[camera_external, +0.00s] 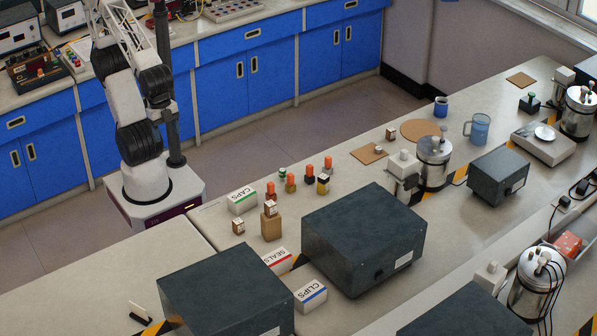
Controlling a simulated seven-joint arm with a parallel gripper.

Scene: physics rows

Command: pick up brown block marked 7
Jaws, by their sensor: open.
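Several small brown blocks with pale marked faces stand on the bench. One block (238,226) is at the near left, and another block (270,208) sits on top of a taller tan block (271,229). A third block (378,150) is on a tan square mat (366,156), and a fourth block (390,134) stands just behind it. The marks are too small to read, so I cannot tell which is the 7.
Orange-topped pieces (270,188) stand close behind the stacked block. CAPS (242,200), SEALS (277,260) and CLIPS (311,294) boxes are nearby. A large dark box (363,235) stands to the right, and a steel canister (433,160) stands beyond. The bench's left end is mostly clear.

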